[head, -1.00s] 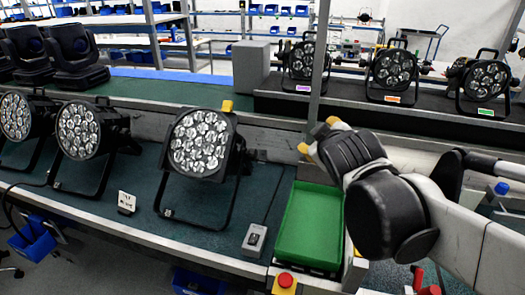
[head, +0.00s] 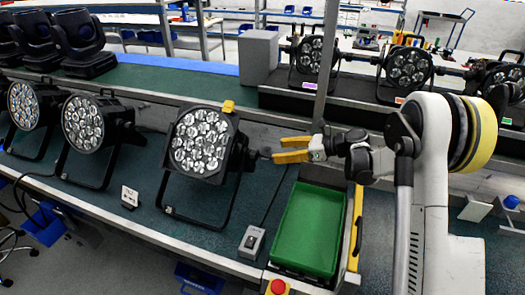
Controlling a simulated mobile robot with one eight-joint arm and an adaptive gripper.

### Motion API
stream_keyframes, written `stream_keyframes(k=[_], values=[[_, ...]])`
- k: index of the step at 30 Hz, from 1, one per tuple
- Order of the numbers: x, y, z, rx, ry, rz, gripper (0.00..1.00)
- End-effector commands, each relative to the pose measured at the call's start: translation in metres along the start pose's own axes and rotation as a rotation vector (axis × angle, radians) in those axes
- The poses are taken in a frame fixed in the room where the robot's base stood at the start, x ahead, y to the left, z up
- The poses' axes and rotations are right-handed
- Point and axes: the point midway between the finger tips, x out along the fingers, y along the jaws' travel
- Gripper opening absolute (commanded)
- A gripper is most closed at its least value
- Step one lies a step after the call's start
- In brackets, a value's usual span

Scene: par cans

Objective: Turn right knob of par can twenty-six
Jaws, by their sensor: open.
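A black par can (head: 201,144) with a many-lens face stands on the near bench, on its own bracket, with a yellow piece on top. I cannot read a number on it, so I cannot tell if it is twenty-six. Its right knob (head: 263,153) is a small dark piece sticking out on the right side of the bracket. My gripper (head: 277,149) has yellow fingers, open and pointing left at this knob. The tips are very close to the knob; I cannot tell whether they touch or surround it. Nothing is seen held.
A green tray (head: 310,230) lies below my gripper. A grey post (head: 326,70) rises behind the gripper. More par cans (head: 88,123) stand left and on the back bench (head: 407,67).

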Motion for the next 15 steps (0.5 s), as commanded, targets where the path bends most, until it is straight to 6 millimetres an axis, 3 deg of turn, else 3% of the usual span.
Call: stream_keyframes(k=[5, 15], values=[[0.017, 0.004, -0.011, -0.018, 0.019, 0.023, 0.62], [0.083, 0.005, -0.011, -0.016, 0.017, 0.021, 0.62]])
